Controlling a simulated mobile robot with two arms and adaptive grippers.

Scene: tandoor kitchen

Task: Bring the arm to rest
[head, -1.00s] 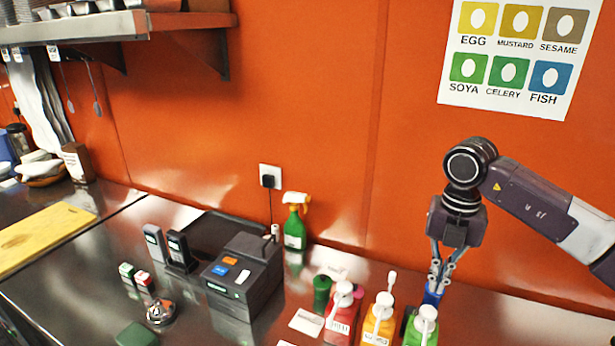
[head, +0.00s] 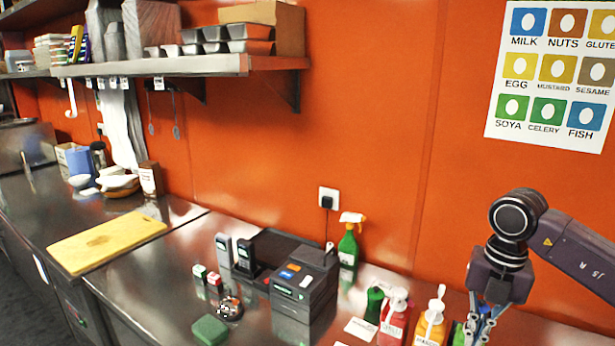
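My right arm comes in from the right edge, and its gripper (head: 481,326) points down at the bottom right. Its fingers are over a row of squeeze bottles on the steel counter (head: 185,266). A blue thing shows at the fingers, partly hidden, and I cannot tell whether they hold it or are in front of it. The fingertips are near the lower edge of the picture, so their opening is unclear. My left gripper is not in view.
A red bottle (head: 394,322) and a yellow bottle (head: 430,328) stand left of the gripper. A green spray bottle (head: 348,250), a dark printer (head: 304,285) and two handsets stand farther left. A yellow cutting board (head: 107,242) lies at left. A shelf (head: 150,66) juts from the wall.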

